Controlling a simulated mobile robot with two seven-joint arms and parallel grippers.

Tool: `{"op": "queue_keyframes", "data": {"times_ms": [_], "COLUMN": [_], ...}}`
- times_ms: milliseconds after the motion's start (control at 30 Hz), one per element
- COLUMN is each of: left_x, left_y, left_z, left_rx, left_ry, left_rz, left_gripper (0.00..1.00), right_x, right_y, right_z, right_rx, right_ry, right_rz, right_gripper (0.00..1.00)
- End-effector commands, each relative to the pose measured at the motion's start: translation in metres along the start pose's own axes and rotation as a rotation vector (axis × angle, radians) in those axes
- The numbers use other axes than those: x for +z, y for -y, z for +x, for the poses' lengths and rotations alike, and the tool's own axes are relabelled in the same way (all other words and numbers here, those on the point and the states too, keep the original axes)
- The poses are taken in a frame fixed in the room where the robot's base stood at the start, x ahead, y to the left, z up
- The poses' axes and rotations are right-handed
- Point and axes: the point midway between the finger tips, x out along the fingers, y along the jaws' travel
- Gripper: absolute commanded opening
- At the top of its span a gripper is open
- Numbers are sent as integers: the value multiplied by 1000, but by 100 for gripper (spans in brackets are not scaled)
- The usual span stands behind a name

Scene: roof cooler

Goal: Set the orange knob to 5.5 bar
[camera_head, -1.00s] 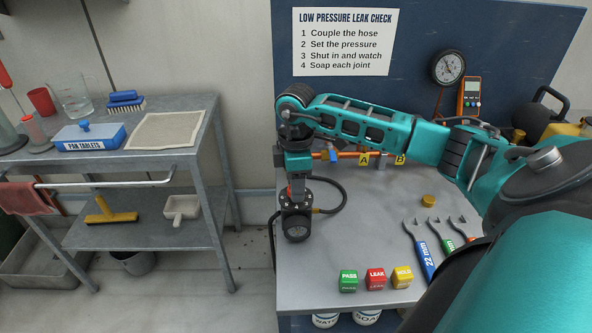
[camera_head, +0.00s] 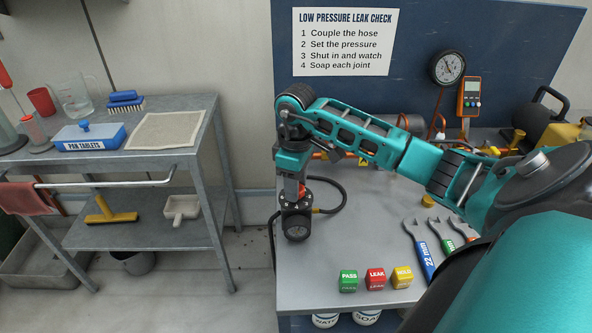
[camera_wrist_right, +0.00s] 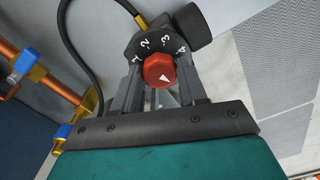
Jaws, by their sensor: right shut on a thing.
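The orange knob (camera_wrist_right: 160,72), reddish-orange with a white pointer mark, sits in front of a black dial (camera_wrist_right: 150,45) whose white figures 1 to 4 show. The mark's exact reading is too small to tell. My right gripper (camera_wrist_right: 160,86) is shut on the knob, one finger on each side. In the head view my right gripper (camera_head: 293,181) points down over the black regulator (camera_head: 296,215), which stands at the bench's left edge; a sliver of the knob (camera_head: 302,191) shows. The regulator's round face (camera_head: 298,233) is unreadable. My left gripper is out of view.
A black hose (camera_head: 344,192) loops beside the regulator. PASS (camera_head: 348,280), LEAK (camera_head: 376,278) and yellow (camera_head: 402,277) blocks and several wrenches (camera_head: 425,258) lie on the bench (camera_head: 330,255). A copper pipe (camera_wrist_right: 35,73) and a wall gauge (camera_head: 448,68) are behind. A steel cart (camera_head: 215,150) stands left.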

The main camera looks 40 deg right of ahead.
Motion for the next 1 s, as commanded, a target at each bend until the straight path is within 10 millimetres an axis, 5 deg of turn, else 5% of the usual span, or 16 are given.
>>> {"op": "queue_keyframes", "data": {"times_ms": [300,333,567,1000], "left_x": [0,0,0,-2], "left_y": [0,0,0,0], "left_z": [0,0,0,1], "left_rx": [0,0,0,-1], "left_ry": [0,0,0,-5], "left_rz": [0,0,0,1], "left_gripper": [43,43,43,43], "right_x": [0,0,0,2], "right_y": [-1,-1,0,-6], "right_z": [-1,-1,-1,-5], "right_rx": [3,3,1,3], "right_ry": [-2,-2,-1,0], "right_rz": [1,1,0,1], "right_gripper": [11,45,67,67]}}
